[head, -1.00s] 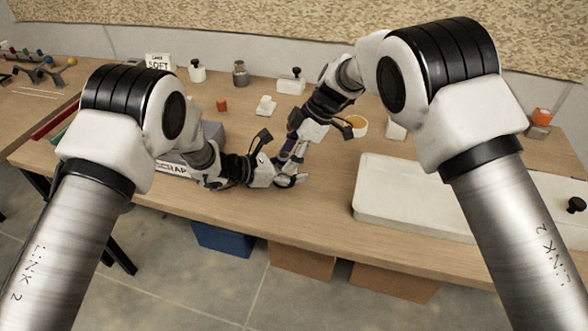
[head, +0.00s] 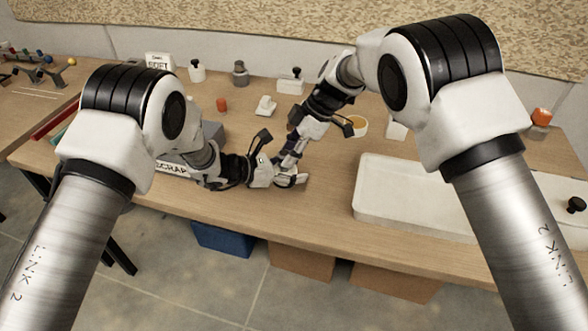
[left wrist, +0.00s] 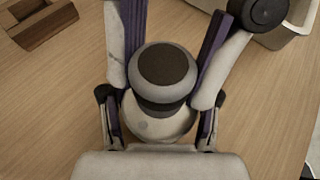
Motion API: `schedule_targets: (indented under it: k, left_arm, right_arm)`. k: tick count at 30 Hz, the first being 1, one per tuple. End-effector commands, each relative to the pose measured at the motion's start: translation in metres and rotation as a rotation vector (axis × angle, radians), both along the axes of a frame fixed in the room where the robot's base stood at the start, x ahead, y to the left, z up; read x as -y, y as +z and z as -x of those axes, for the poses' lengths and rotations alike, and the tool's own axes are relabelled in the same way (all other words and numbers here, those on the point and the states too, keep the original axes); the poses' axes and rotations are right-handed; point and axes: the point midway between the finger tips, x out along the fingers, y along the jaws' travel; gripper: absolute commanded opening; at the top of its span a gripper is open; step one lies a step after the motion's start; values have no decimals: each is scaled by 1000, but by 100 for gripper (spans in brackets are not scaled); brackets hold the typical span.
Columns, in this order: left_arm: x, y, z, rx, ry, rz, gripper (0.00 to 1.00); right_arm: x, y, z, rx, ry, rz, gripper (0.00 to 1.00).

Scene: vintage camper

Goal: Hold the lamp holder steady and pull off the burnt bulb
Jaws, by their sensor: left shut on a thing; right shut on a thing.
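The lamp holder (left wrist: 160,122) is a pale round piece in the left wrist view. My left gripper (left wrist: 161,104) is shut on it, one finger on each side. The bulb (left wrist: 165,70), grey with a dark flat top, sits on the holder, and no clear gap shows between them. My right gripper's purple-lined fingers come from the top of that view, one on each side of the bulb. In the head view my left gripper (head: 272,176) and right gripper (head: 290,172) meet above the bench, and they largely hide the holder and bulb.
A white tray (head: 385,207) lies right of the grippers on the wooden bench (head: 330,205). A SCRAP sign (head: 172,168) stands by my left arm. An amber-filled bowl (head: 356,124) is beside my right wrist. Small fittings line the back.

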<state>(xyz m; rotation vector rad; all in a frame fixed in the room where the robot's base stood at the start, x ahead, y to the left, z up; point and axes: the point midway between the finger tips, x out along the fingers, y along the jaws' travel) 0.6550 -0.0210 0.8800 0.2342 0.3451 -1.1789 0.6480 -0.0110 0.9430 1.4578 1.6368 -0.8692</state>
Motion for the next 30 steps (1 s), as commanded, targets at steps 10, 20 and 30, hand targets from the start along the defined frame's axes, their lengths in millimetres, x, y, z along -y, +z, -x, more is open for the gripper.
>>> schedule_targets:
  k: [10,20,30]
  left_arm:
    - [0,0,0,1,1,1,15]
    - [0,0,0,1,1,1,15]
    - [0,0,0,1,1,1,15]
  right_arm:
    - [0,17,0,2,0,0,0]
    - [0,24,0,1,0,0,0]
    - [0,40,-1,3,-1,0,0]
